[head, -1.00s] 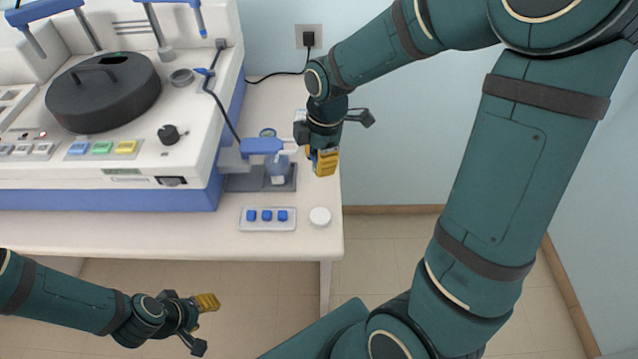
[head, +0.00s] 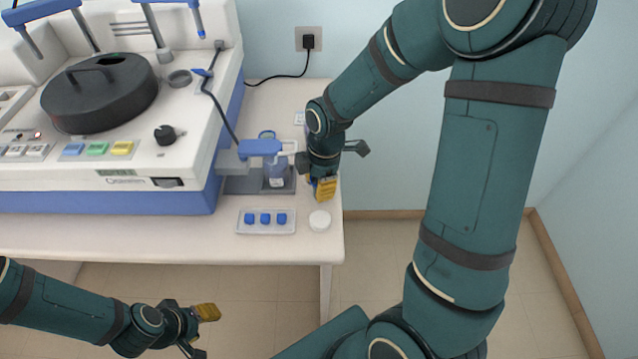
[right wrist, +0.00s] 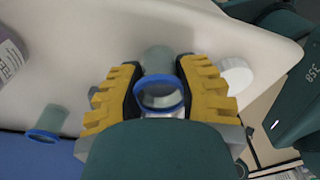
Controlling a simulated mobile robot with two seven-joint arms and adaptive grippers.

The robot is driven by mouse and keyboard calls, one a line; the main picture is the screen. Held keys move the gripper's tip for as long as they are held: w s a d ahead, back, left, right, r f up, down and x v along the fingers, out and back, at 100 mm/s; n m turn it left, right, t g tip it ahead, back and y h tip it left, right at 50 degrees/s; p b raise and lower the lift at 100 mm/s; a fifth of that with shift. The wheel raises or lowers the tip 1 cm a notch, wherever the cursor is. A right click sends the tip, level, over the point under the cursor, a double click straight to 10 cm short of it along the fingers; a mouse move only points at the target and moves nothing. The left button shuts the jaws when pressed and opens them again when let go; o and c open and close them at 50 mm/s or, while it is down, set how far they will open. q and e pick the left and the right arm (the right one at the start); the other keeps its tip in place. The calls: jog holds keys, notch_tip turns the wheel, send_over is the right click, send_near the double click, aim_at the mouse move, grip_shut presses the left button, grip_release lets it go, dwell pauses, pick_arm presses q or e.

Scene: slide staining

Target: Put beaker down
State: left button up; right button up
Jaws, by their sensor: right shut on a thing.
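The beaker (right wrist: 160,93), clear with a blue rim, is between the yellow-padded fingers of my right gripper (right wrist: 158,100) in the right wrist view. The gripper is shut on it. In the head view, my right gripper (head: 321,188) is low over the right end of the white bench (head: 180,236), and its fingers hide the beaker. I cannot tell whether the beaker touches the bench. My left gripper (head: 200,325) is in front of the bench at lower left; its finger gap cannot be made out.
A labelled vessel (head: 275,178) stands on a grey plate (head: 237,185) left of the right gripper. A white round lid (head: 320,220) and a tray with blue pieces (head: 266,221) lie in front. The staining machine (head: 110,200) fills the left.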

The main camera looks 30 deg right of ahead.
jog(key=o, duration=0.9)
jog(key=shift+f, duration=0.15)
jog(key=shift+r, duration=0.55)
jog(key=r+p, duration=0.1)
jog(key=r, duration=0.2)
jog(key=r+p, duration=0.1)
jog(key=r, duration=0.3)
jog(key=d+r, duration=0.1)
jog(key=r, duration=0.3)
jog(key=shift+s+d+r+p, duration=0.1)
jog(key=shift+p, duration=0.3)
jog(key=shift+r, duration=0.1)
